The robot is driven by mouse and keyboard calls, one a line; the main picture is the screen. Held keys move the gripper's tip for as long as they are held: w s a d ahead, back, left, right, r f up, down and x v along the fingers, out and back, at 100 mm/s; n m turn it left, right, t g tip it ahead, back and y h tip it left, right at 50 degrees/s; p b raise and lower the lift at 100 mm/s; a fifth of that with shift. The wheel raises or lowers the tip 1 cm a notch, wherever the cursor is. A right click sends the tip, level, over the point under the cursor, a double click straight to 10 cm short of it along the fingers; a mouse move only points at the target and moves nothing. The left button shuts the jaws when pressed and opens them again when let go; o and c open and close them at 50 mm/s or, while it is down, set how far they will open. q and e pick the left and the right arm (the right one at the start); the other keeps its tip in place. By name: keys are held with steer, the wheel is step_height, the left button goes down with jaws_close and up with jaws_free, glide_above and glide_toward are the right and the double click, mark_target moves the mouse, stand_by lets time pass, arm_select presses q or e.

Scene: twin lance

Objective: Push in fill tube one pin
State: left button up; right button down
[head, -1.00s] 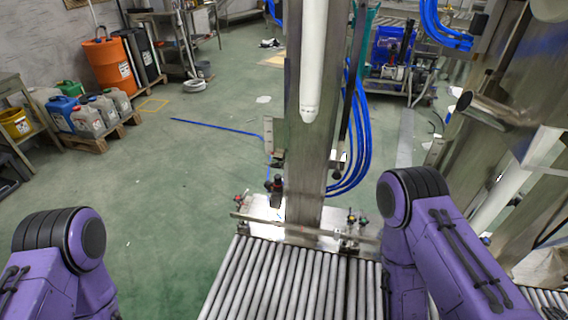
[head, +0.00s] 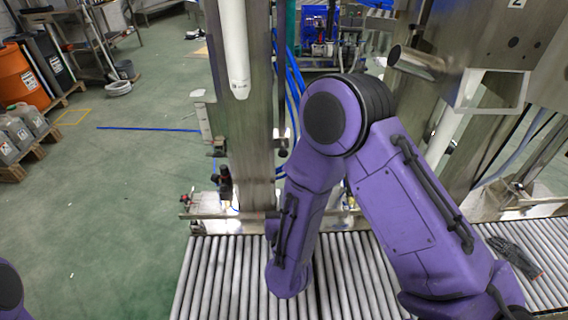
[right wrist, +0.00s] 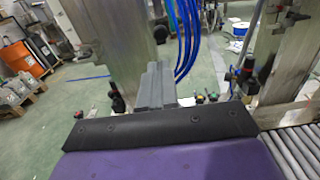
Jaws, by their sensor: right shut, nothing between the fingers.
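A white tube (head: 235,55) with a rounded lower end hangs in front of the steel column (head: 246,135) in the head view. I cannot make out its pin, and no label marks it as tube one. My right gripper (right wrist: 155,82) shows in the right wrist view as dark grey fingers closed together with nothing between them. It points toward the column, and I cannot tell whether it touches anything. In the head view my right arm hides that gripper. Only a bit of my left arm shows at the lower left edge, and my left gripper is out of view.
A roller conveyor (head: 215,275) runs under my right arm. A steel rail with small fittings (head: 224,185) stands at its far end. Steel machinery (head: 490,55) marked 2 is at the right. A dark glove (head: 515,256) lies on the right rollers.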

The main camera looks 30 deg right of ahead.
mark_target(284, 154)
steer(key=p+x, duration=0.2)
steer(key=x, duration=1.1)
steer(key=shift+d, duration=0.15)
steer(key=shift+w, duration=0.1)
steer(key=shift+b+x, duration=0.55)
steer(key=shift+x, duration=0.4)
steer(key=shift+w+d, duration=0.15)
steer(key=shift+w, duration=0.1)
steer(key=shift+r, duration=0.2)
